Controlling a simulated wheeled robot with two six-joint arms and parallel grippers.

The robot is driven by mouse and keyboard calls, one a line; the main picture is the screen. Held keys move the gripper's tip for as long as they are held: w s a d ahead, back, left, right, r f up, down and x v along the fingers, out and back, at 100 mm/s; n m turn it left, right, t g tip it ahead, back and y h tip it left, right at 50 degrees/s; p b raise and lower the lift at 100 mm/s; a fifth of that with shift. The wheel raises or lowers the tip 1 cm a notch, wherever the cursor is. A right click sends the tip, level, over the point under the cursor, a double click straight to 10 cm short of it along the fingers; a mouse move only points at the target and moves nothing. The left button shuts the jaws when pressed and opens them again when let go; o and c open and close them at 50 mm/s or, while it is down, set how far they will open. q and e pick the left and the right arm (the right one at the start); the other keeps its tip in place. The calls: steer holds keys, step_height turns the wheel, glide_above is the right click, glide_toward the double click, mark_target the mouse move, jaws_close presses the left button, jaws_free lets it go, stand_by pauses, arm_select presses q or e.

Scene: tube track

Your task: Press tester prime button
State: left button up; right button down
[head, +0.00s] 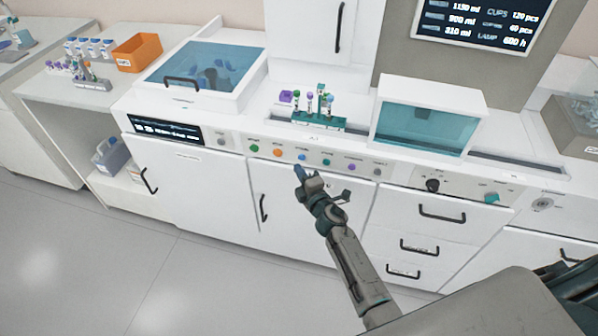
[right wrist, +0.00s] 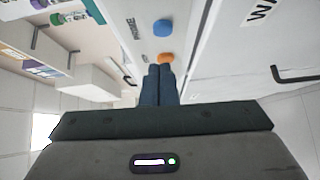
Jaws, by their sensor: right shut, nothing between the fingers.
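The white tester front carries a row of round coloured buttons. The blue button (head: 302,157) is third from the left in the head view. In the right wrist view, a label reading "PRIME" (right wrist: 131,28) is beside the blue button (right wrist: 163,27), and the orange button (right wrist: 166,57) is close past my fingertips. My right gripper (head: 299,168) is shut and empty, its fingertips just below the blue button in the head view. The fingers also show in the right wrist view (right wrist: 158,70). I cannot tell whether they touch the panel. My left gripper is not in view.
A green tube rack (head: 318,124) stands on the tester top. A blue-windowed lid (head: 205,70) is at left and a clear-fronted box (head: 428,118) at right. Door and drawer handles (head: 442,213) stick out below the panel. The floor at left is clear.

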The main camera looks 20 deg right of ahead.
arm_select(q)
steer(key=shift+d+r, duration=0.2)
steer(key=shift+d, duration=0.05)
arm_select(e)
steer(key=s+d, duration=0.1)
steer(key=s, duration=0.8)
steer(key=shift+s+d, duration=0.2)
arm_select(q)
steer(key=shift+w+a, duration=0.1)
arm_select(e)
steer(key=shift+f, duration=0.1)
